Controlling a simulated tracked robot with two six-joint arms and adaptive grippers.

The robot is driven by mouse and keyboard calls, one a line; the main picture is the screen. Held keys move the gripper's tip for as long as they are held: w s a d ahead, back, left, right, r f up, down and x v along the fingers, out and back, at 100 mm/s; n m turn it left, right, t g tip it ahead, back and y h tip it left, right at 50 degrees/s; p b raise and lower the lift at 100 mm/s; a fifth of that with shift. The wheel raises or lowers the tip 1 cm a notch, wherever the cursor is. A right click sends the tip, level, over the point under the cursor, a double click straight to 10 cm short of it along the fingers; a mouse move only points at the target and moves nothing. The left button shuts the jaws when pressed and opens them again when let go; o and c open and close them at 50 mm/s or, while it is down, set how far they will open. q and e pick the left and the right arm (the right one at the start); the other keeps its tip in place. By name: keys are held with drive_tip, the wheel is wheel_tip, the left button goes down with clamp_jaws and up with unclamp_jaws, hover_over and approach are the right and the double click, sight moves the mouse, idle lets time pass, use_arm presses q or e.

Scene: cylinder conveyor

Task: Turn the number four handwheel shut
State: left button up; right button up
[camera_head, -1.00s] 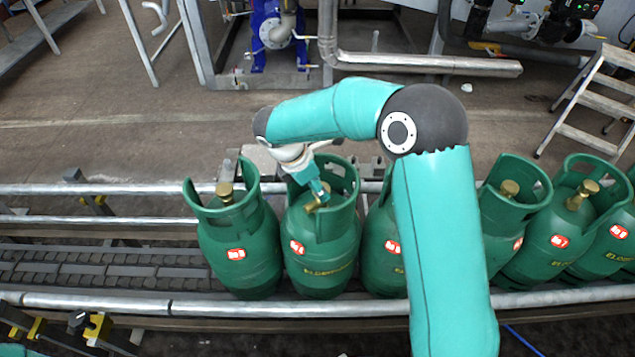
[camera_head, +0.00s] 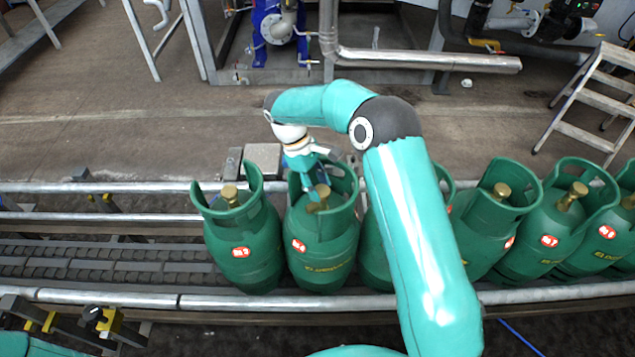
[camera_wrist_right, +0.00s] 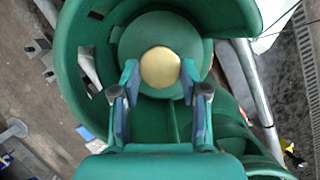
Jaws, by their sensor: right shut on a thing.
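Green gas cylinders stand in a row on the conveyor, each with a brass handwheel inside its collar. The second cylinder from the left (camera_head: 320,252) has a small red label that seems to read No 4. My right gripper (camera_head: 314,192) reaches down into its collar and is shut on its brass handwheel (camera_head: 320,206). In the right wrist view the round handwheel top (camera_wrist_right: 160,68) sits between the two fingertips (camera_wrist_right: 160,76), with the collar around them. The right hand partly covers the handwheel in the head view. My left gripper is out of view.
The leftmost cylinder (camera_head: 245,246) stands close beside it. My right arm partly hides the cylinder on the right (camera_head: 376,258). More cylinders (camera_head: 490,230) stand further right. Metal rails (camera_head: 130,299) run along the conveyor. The belt (camera_head: 120,262) at left is empty.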

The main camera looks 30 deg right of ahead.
drive_tip(key=shift+w+d+r+m+y+p, duration=0.1)
drive_tip(key=shift+m+y+p, duration=0.1)
drive_tip(key=shift+m, duration=0.45)
drive_tip(key=shift+w+d+m+y+p, duration=0.1)
drive_tip(key=shift+m+y, duration=0.1)
drive_tip(key=shift+m, duration=0.45)
drive_tip(key=o, duration=1.1)
drive_tip(key=shift+s, duration=0.1)
drive_tip(key=shift+o, duration=0.2)
drive_tip(key=v, duration=1.2)
drive_tip(key=shift+w, duration=0.2)
